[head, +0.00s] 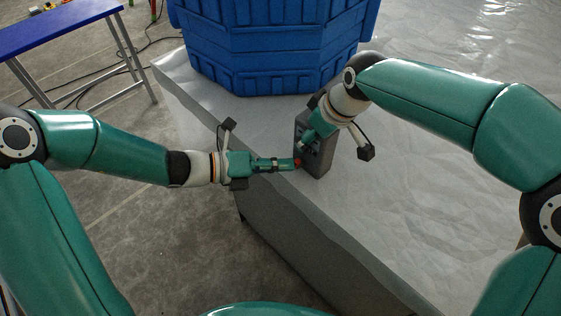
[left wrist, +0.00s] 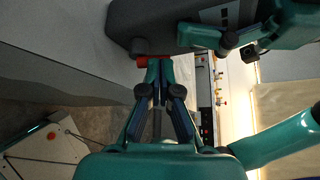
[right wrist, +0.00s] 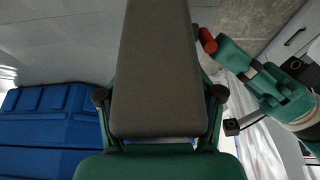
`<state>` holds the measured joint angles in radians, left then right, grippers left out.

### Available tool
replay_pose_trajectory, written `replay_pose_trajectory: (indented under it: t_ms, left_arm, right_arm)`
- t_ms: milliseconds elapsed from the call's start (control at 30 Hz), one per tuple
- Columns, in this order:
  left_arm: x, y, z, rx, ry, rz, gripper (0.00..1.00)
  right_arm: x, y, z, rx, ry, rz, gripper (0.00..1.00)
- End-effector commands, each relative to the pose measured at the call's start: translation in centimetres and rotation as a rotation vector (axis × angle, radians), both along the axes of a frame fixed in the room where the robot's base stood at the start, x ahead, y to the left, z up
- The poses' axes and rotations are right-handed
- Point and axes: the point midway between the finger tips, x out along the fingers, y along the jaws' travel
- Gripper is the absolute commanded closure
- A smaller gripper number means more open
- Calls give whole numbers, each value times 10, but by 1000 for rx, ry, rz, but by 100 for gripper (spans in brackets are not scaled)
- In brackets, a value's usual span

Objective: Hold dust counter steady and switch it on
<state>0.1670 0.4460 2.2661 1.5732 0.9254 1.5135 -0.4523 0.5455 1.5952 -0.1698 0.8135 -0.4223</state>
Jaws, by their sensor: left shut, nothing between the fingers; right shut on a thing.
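The dust counter (head: 319,163) is a dark grey box standing upright near the edge of a white-covered surface. A red switch (head: 298,162) sits low on its left side; it also shows in the right wrist view (right wrist: 208,40). My right gripper (head: 310,138) is shut on the dust counter, with its fingers on either side of the grey body (right wrist: 157,70). My left gripper (head: 294,164) is shut and empty, its fingertips at the red switch. In the left wrist view the tips (left wrist: 158,68) seem to touch the switch (left wrist: 142,62); exact contact is hard to tell.
A large blue container (head: 270,50) stands behind the counter on the white sheet (head: 430,190). The sheet's edge drops to a concrete floor (head: 150,235) at left. A blue-topped table (head: 55,28) is at the far left. The sheet to the right is clear.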

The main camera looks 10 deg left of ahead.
Motion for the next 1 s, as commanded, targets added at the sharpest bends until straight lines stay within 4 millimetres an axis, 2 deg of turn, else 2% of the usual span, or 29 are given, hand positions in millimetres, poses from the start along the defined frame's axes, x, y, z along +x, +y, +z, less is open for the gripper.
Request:
replay_pose_trajectory:
  t_ms: [300,1000]
  left_arm:
    - [-4,-4,0,67,-48,-2,100]
    - [-11,-15,-2,66,-48,-2,100]
  right_arm:
    - [-1,0,-2,-2,4,1,82]
    - [-1,0,-2,-2,5,1,82]
